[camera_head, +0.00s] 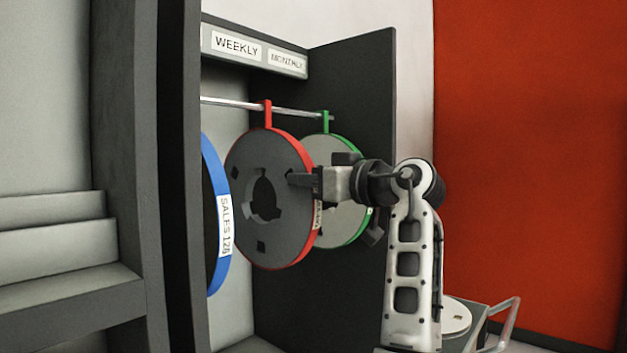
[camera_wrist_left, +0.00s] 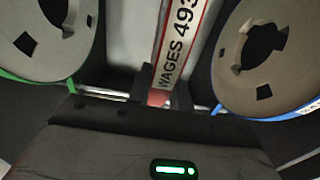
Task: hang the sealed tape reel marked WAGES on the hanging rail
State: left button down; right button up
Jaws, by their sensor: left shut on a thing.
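The red-rimmed WAGES reel (camera_head: 287,170) hangs upright at rail height, its red hook (camera_head: 267,115) overlapping the hanging rail (camera_head: 230,102); I cannot tell whether the hook bears on it. My left gripper (camera_head: 305,182) is shut on the right edge of this reel. In the left wrist view the red rim with its label "WAGES 493" (camera_wrist_left: 182,38) runs between the dark fingers of my left gripper (camera_wrist_left: 160,92). My right gripper is not in view.
A blue-rimmed reel labelled SALES (camera_head: 216,215) is on the left of the red reel, and a green-rimmed reel (camera_head: 350,225) on the right, close by. Signs WEEKLY (camera_head: 237,46) and MONTHLY (camera_head: 287,62) are above. A cart with a white disc (camera_head: 456,316) stands lower right.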

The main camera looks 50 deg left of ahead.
pick_arm(q)
jog(key=shift+r, duration=0.6)
jog(key=shift+r+p, duration=0.55)
jog(key=shift+p, duration=0.15)
jog(key=shift+d, duration=0.1)
jog(key=shift+w+d, duration=0.15)
jog(key=shift+d, duration=1.05)
jog(key=shift+w+d, duration=0.15)
jog(key=shift+d, duration=1.05)
jog(key=w+d+p, duration=0.1)
jog(key=d+p, duration=0.1)
jog(key=d, duration=1.5)
jog(key=shift+w+p, duration=0.3)
jog(key=shift+w, duration=0.1)
jog(key=shift+a, duration=0.1)
